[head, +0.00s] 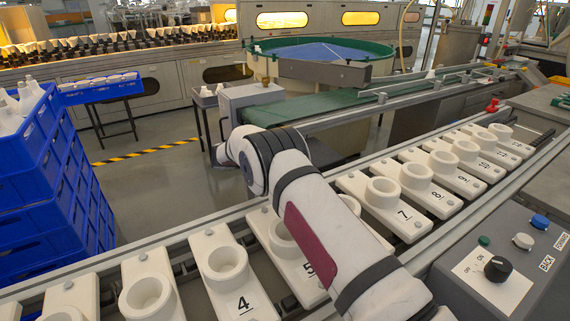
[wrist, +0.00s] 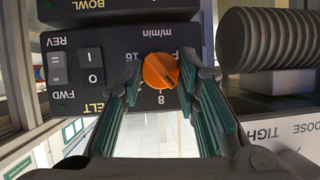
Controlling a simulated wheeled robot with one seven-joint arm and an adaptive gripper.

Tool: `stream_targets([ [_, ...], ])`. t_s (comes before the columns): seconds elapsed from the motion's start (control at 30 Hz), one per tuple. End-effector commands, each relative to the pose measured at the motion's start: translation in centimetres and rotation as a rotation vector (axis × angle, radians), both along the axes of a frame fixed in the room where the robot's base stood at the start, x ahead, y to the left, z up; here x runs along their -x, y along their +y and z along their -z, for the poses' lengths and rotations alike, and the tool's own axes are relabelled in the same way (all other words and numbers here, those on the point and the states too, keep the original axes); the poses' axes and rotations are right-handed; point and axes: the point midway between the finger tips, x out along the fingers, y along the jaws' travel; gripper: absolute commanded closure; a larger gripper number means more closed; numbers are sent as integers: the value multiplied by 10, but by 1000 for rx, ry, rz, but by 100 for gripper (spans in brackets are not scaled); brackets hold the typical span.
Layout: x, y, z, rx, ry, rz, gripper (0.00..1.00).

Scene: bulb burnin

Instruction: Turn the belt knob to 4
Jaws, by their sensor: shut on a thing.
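The orange belt knob (wrist: 157,67) sits on a dark panel (wrist: 117,42) in the wrist view. "m/min" and the numbers 16 and 8 are printed around it. A dark pointer mark shows on the knob's lower right, near the 8; its exact setting is hard to read. My gripper (wrist: 163,79) has its green-padded fingers on either side of the knob, shut on it. The fingertips hide part of the dial's scale. In the head view my arm reaches over the tray line toward a grey box (head: 252,94) at the green belt's end; the knob is not visible there.
Beside the knob is an I/O rocker switch (wrist: 91,68) and a FWD/REV switch (wrist: 58,68). A BOWL panel (wrist: 120,10) lies above. A ribbed dark cylinder (wrist: 268,40) is close on the right. Numbered white holders (head: 227,270) line the conveyor; blue crates (head: 40,190) stand left.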

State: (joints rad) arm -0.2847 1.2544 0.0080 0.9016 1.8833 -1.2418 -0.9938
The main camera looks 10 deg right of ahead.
Motion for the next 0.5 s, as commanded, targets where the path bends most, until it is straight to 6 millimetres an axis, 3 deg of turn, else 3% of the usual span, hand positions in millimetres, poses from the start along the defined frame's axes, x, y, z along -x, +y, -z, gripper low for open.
stream_targets([
  [0.07, 0, 0, 0, 0, 0, 0, 98],
  [0.1, 0, 0, 0, 0, 0, 0, 68],
  [0.2, 0, 0, 0, 0, 0, 0, 50],
  [0.5, -1, 1, 0, -1, -2, -2, 50],
])
